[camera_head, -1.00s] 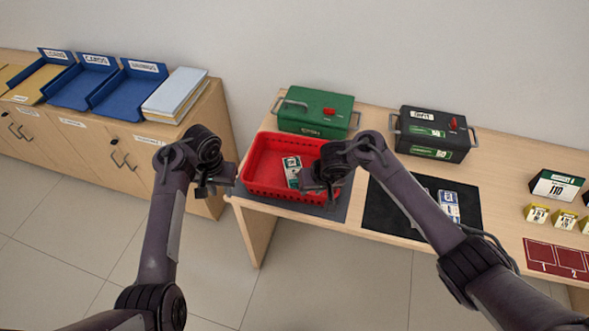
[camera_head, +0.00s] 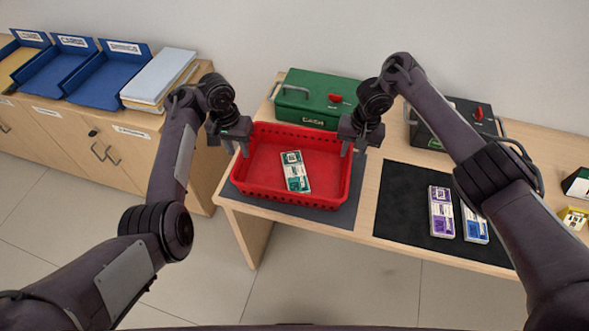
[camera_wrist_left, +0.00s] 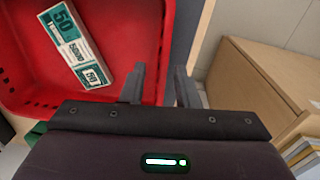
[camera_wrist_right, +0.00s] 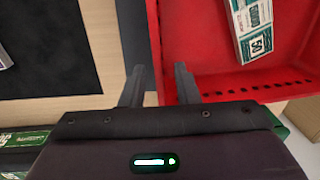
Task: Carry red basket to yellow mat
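The red basket (camera_head: 300,198) sits on a dark grey mat (camera_head: 346,212) at the left end of the counter. A green-and-white bundle of notes (camera_head: 296,172) lies inside it. My left gripper (camera_head: 241,150) is at the basket's left rim. In the left wrist view its fingers (camera_wrist_left: 160,84) are apart, one on each side of the rim. My right gripper (camera_head: 348,148) is at the right rim. In the right wrist view its fingers (camera_wrist_right: 159,82) are also apart, on either side of the rim. No yellow mat is visible.
A green cash box (camera_head: 316,98) stands just behind the basket. A black box (camera_head: 452,125) is behind my right arm. A black mat (camera_head: 405,205) with purple and blue note bundles lies to the right. A cabinet with blue trays (camera_head: 108,78) stands at left.

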